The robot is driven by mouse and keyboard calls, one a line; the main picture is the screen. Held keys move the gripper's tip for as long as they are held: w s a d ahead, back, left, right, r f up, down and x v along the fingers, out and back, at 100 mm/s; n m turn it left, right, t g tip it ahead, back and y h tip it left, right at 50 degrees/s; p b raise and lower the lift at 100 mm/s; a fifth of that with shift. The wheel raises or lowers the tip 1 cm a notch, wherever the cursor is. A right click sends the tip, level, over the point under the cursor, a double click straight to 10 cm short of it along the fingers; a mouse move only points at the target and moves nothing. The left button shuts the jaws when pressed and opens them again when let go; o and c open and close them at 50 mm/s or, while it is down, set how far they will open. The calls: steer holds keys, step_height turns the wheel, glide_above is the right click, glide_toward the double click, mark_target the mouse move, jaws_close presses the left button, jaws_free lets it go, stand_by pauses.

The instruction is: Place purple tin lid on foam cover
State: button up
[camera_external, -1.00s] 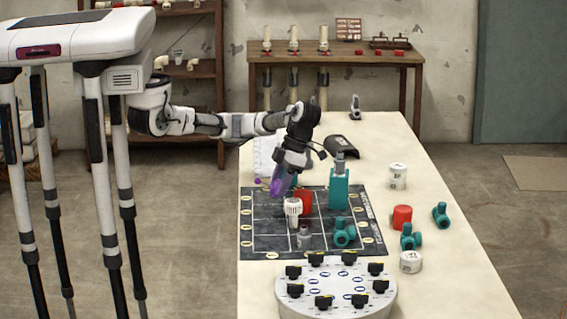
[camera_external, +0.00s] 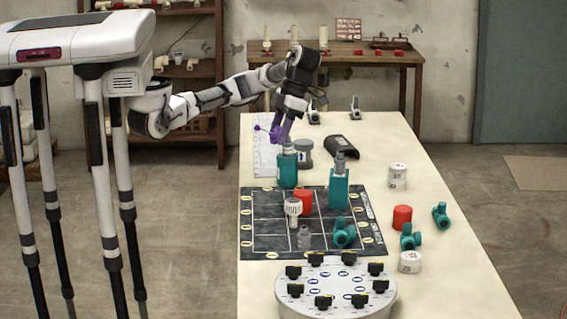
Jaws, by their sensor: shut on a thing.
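My gripper (camera_external: 281,134) is above the far left part of the white table, pointing down. It is shut on a purple piece, which I take to be the purple tin lid (camera_external: 273,132). A thin purple part ending in a small knob juts out to its left. The lid's outline is hard to separate from the fingers. A black, curved half-shell (camera_external: 341,143), probably the foam cover, lies on the table to the right of my gripper, apart from it.
A grey tin (camera_external: 303,154) and a teal bottle-like fitting (camera_external: 288,168) stand just in front of my gripper. Another tall teal fitting (camera_external: 339,190) stands on the dark grid mat (camera_external: 262,243). A white paper sheet (camera_external: 265,160) lies at the left.

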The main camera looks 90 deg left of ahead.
steer(key=shift+t, duration=0.7)
step_height(320, 180, up, 10)
steer(key=shift+r, duration=0.1)
steer(key=w+a+f+n+t+y, duration=0.1)
steer(key=w+a+f+n, duration=0.1)
steer(key=w, duration=0.4)
steer(key=w+a+f+n+t, duration=0.2)
steer(key=w+a, duration=0.1)
steer(key=w, duration=0.3)
steer(key=w+a+t+y, duration=0.4)
steer(key=w+a, duration=0.8)
steer(key=a, duration=0.1)
steer(key=w+a+r+m+t+y, duration=0.15)
steer(key=a+t, duration=0.45)
steer(key=a, duration=0.8)
steer(key=a+r+m+t, duration=0.3)
steer(key=a+t, duration=0.3)
steer(key=a, duration=0.8)
steer(key=t+h, duration=0.2)
steer(key=t, duration=0.1)
glide_above(338, 142)
step_height(338, 142, down, 5)
steer(key=shift+m+y, duration=0.35)
step_height(338, 142, down, 20)
steer(key=p, duration=0.4)
steer(key=shift+f, duration=0.3)
